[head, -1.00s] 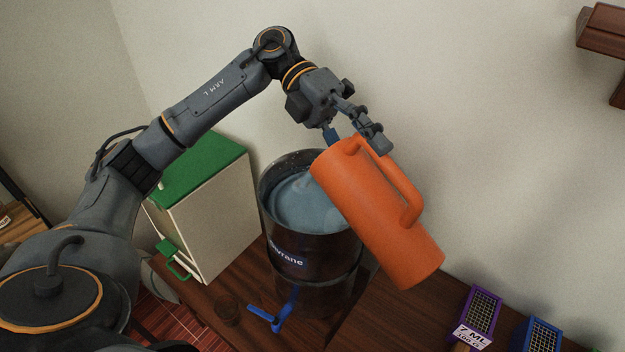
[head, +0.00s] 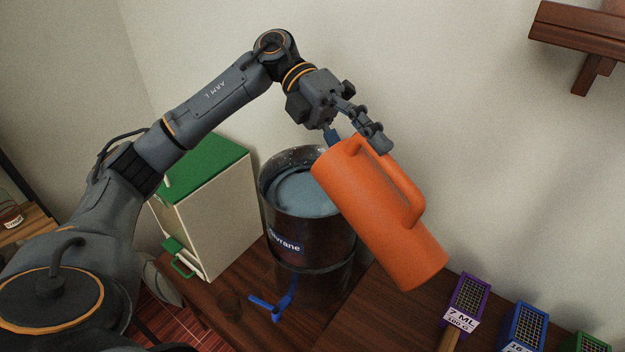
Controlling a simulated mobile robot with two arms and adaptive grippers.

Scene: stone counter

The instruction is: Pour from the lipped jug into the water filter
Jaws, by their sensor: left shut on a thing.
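An orange lipped jug (head: 375,215) is held tilted, its mouth end at the upper left over the rim of the water filter. The water filter (head: 318,235) is a dark, shiny cylinder with an open top, a label and a blue tap (head: 274,307). A pale blue-grey surface shows inside it. My left gripper (head: 362,140) is shut on the jug near the top of its handle. The jug's mouth faces away, so I cannot see its inside or any stream. My right gripper is not in view.
A white box with a green lid (head: 208,205) stands left of the filter. Purple (head: 467,302), blue (head: 524,328) and green small boxes line the right of the wooden counter. A wooden shelf (head: 580,30) is on the wall at upper right.

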